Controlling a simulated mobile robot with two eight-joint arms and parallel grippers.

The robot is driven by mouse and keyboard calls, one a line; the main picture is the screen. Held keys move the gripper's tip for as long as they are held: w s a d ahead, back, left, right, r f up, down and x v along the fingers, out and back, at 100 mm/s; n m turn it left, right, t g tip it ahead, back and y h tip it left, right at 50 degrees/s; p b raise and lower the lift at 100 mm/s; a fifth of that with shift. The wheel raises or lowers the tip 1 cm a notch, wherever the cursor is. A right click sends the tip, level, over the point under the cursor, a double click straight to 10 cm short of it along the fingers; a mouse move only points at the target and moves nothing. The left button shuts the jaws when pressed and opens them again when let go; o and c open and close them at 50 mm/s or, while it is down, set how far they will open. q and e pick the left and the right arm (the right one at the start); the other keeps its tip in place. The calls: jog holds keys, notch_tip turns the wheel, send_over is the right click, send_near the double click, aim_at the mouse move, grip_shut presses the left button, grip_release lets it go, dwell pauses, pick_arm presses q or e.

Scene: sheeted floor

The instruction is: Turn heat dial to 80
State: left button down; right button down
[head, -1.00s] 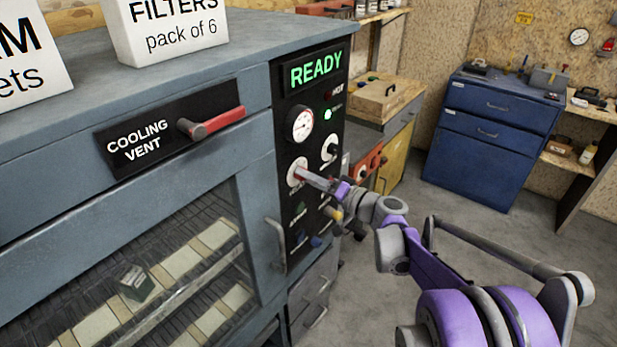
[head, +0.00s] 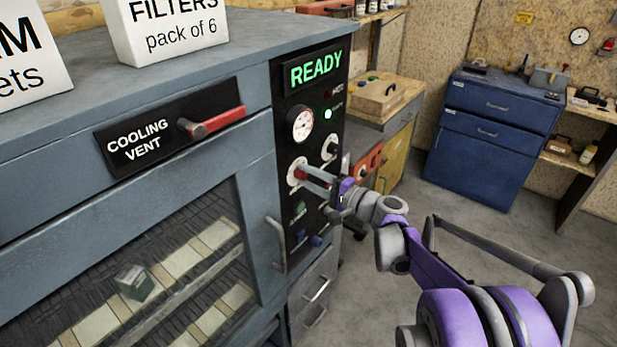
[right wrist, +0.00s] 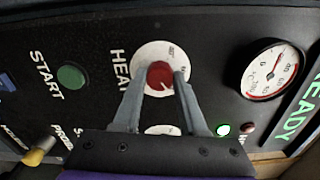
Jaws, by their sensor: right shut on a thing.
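The heat dial is a red knob (right wrist: 160,74) on a round white scale plate, beside the word HEAT on the black control panel (head: 285,110). In the head view the dial's white plate (head: 296,172) shows below the gauge. My right gripper (right wrist: 160,88) is shut on the red knob, one finger on each side of it. In the head view the right gripper (head: 305,176) reaches the dial from the right. The scale's figures are too small to read. My left gripper is not in view.
A round gauge (head: 302,124) sits above the dial, under a green READY display (head: 315,69). Another white-plated knob (head: 331,147) is close at right. A green START button (right wrist: 71,77) is near the gripper. The oven door handle (head: 276,243) stands out at left.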

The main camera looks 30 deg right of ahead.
dwell(0.3)
jog(key=shift+c, duration=2.2)
grip_release()
jog(key=v, duration=1.1)
jog(key=shift+b, duration=0.45)
jog(key=shift+w, duration=0.1)
